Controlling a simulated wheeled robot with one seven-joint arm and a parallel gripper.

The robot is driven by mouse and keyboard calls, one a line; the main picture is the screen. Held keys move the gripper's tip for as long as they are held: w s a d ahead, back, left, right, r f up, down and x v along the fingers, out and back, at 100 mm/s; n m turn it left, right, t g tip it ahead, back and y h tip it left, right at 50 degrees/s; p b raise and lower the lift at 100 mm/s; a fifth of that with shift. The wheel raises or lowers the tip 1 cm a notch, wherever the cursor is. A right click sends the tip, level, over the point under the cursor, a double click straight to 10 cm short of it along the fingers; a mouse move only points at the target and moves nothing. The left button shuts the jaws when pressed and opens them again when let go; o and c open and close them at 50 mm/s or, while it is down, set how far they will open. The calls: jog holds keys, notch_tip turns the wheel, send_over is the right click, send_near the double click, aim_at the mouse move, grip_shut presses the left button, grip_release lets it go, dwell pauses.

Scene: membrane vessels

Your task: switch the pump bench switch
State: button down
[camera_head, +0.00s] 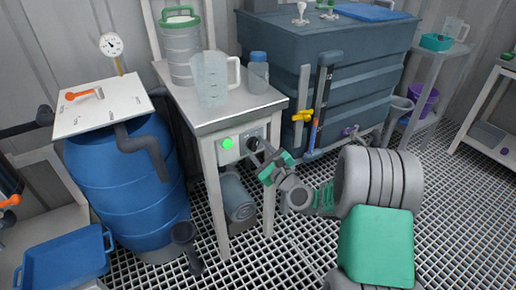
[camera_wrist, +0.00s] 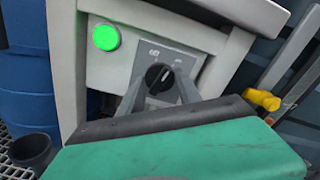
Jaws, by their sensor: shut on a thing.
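The pump bench switch (camera_wrist: 160,78) is a black rotary knob on a grey plate on the bench's front panel. In the wrist view its white pointer mark is tilted up and to the right. My gripper (camera_wrist: 159,88) has one finger on each side of the knob and is shut on it. In the head view my gripper (camera_head: 258,150) reaches the panel from the lower right and partly covers the switch. A green lamp (camera_wrist: 106,37) is lit left of the switch, and it also shows in the head view (camera_head: 227,143).
The bench top (camera_head: 205,110) carries a clear jug (camera_head: 210,82), a blue-capped bottle (camera_head: 258,75) and a green-lidded container (camera_head: 180,45). A blue barrel (camera_head: 125,190) stands left. A dark tank (camera_head: 335,60) and yellow-handled valve (camera_head: 303,115) stand right. Open grating floor lies at lower right.

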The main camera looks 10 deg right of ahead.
jog(key=n+b, duration=0.2)
jog(key=n, duration=0.6)
jog(key=shift+n, duration=0.3)
dwell(0.4)
jog(key=c, duration=0.8)
grip_release()
jog(key=shift+c, duration=0.2)
jog(key=v, duration=0.7)
jog(key=shift+s+p, duration=0.35)
jog(key=shift+d, duration=0.1)
